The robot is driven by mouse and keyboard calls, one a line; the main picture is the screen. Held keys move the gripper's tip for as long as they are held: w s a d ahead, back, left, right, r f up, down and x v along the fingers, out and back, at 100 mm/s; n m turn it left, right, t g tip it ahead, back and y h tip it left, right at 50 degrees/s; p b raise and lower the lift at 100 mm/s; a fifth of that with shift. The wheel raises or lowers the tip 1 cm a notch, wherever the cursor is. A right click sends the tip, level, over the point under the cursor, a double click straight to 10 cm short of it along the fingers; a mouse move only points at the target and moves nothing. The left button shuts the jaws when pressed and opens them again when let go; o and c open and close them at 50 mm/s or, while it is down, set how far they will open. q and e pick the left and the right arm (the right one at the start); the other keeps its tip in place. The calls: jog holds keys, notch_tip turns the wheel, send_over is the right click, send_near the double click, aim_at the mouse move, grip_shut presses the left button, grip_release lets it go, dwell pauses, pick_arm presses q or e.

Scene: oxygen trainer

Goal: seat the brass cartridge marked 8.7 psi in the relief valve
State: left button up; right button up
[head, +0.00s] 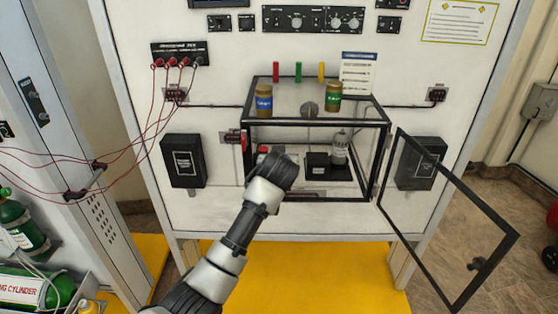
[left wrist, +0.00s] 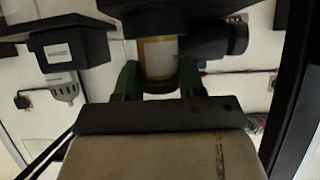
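My left arm reaches through the open front of the clear box (head: 384,135) in the head view, where its wrist hides the gripper. In the left wrist view my left gripper (left wrist: 160,76) has its green-grey fingers against both sides of a brass cartridge with a white band (left wrist: 158,56). No marking is readable on it. The cartridge meets a dark body (left wrist: 180,18), perhaps the relief valve; how deep it sits is hidden. Two more brass cartridges stand on the box top, one blue-labelled (head: 264,98), one green-labelled (head: 333,98). My right gripper is not in view.
The box's glass door (head: 455,228) hangs open to the right. Inside the box, a black block (head: 318,167) and a silver fitting (head: 340,148) stand right of my arm.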

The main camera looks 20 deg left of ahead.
pick_arm(q)
jog(key=o, duration=0.4)
jog(key=shift+s+r, duration=0.1)
jog(key=shift+s+d+r, duration=0.2)
jog(key=shift+s, duration=0.25)
jog(key=shift+b+v, duration=1.4)
jog(key=shift+v, duration=4.1)
jog(key=shift+a, duration=0.1)
